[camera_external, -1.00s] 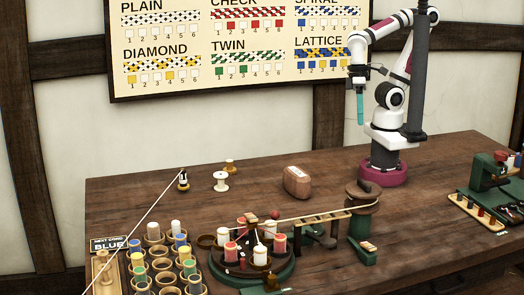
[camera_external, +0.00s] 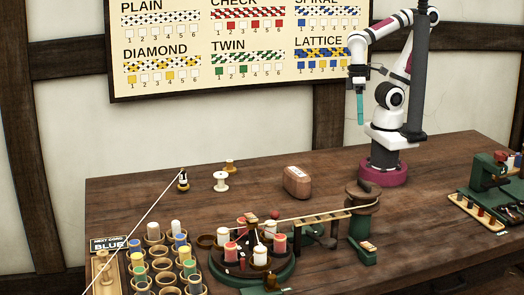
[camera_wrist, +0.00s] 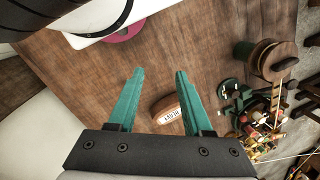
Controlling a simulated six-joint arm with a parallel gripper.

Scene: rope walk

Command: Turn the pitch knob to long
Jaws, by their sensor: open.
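My gripper (camera_external: 360,108) hangs high above the back of the table in the external view, its teal fingers pointing down. In the wrist view its two fingers (camera_wrist: 160,75) are apart with nothing between the tips. The rope machine stands well away at the front of the table, with a round green carousel (camera_external: 250,278) of red and white spools and a wooden winding drum (camera_external: 362,196) on a green stand. The drum also shows at the right of the wrist view (camera_wrist: 272,62). I cannot make out which part is the pitch knob, nor its setting.
A brown wooden block (camera_external: 297,182) lies behind the machine. Spool cups (camera_external: 194,284) fill the front left, beside a "BLUE" sign (camera_external: 108,244). A green bench device (camera_external: 488,172) stands at the far right. The table between block and my base is clear.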

